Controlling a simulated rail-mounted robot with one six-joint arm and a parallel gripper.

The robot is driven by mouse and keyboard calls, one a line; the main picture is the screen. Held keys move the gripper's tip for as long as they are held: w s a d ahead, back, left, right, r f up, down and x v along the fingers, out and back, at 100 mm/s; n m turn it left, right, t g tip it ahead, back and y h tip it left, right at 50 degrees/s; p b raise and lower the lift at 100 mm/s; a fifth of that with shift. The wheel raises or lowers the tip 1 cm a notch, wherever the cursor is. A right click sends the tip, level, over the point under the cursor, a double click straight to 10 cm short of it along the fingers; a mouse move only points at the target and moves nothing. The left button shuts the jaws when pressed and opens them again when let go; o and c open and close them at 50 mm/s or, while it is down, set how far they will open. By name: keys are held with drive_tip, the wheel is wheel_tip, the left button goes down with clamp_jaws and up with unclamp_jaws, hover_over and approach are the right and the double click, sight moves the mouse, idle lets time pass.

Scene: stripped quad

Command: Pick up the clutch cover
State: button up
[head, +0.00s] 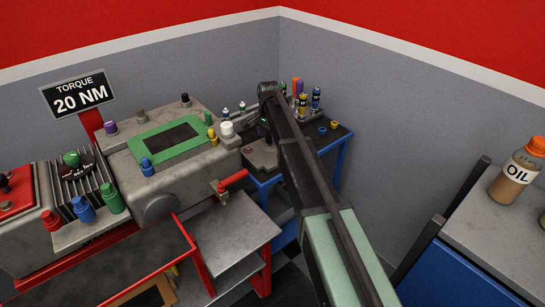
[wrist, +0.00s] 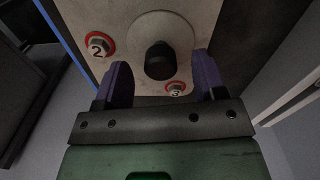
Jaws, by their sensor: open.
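In the wrist view a pale grey plate, which looks like the clutch cover (wrist: 125,27), lies below my gripper. It has a round raised middle with a black knob, and red-ringed bolts marked 2 and 3. My gripper (wrist: 161,62) is open, with its purple fingers on either side of the knob and nothing visibly clamped. I cannot tell whether the fingers touch the plate. In the head view a grey plate (head: 262,157) lies on the blue-framed table at the back corner, partly hidden by my arm. The gripper's fingers are not clear there.
Several coloured bottles (head: 315,101) stand at the table's back, with small blue and yellow rings (head: 328,128) on its right. A grey engine block (head: 170,170) with a green gasket (head: 183,127) stands left. An oil bottle (head: 521,170) stands on the right bench (head: 500,232).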

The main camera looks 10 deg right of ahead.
sight(269, 137)
wheel_tip(269, 137, down, 3)
drive_tip(key=shift+r+b, duration=0.15)
drive_tip(key=shift+b, duration=0.4)
drive_tip(key=shift+r, duration=0.25)
clamp_jaws()
wheel_tip(269, 137, up, 20)
drive_tip(key=p, duration=2.1)
drive_tip(key=shift+r, duration=0.2)
